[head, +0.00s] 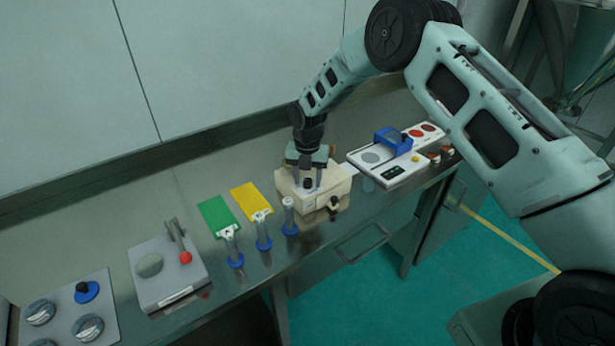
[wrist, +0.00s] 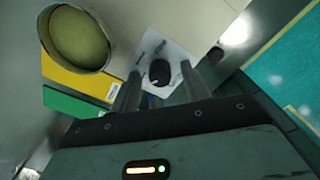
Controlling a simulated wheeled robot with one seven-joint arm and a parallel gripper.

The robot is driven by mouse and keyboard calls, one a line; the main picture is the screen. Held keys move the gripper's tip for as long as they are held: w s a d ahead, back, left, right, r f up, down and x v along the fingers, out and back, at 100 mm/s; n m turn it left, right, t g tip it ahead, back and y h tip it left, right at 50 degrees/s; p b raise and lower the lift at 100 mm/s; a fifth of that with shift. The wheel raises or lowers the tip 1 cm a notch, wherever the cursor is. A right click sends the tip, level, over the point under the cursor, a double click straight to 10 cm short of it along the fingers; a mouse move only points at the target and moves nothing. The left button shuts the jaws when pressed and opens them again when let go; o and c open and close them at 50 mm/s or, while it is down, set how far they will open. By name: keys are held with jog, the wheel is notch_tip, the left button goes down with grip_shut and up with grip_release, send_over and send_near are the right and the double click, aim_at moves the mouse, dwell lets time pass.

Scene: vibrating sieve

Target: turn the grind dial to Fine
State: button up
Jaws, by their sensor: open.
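The beige grinder (head: 338,186) stands on the steel bench in the head view, with its beige top also filling the upper part of the wrist view (wrist: 190,18). The black grind dial (wrist: 160,72) sits on a white label plate (wrist: 178,54) in the wrist view. Its lettering is too small to read, so I cannot tell its setting. My gripper (head: 308,184) points down over the grinder, open. In the wrist view its two fingers (wrist: 160,88) lie either side of the dial; whether they touch it is unclear.
A round opening with yellowish contents (wrist: 80,38) is beside the dial. Green (head: 218,215) and yellow (head: 250,200) cards and several blue-based tubes (head: 263,236) stand left of the grinder. A white scale-like device (head: 385,165) is close on the right. The bench front edge is near.

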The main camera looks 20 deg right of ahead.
jog(key=c, duration=1)
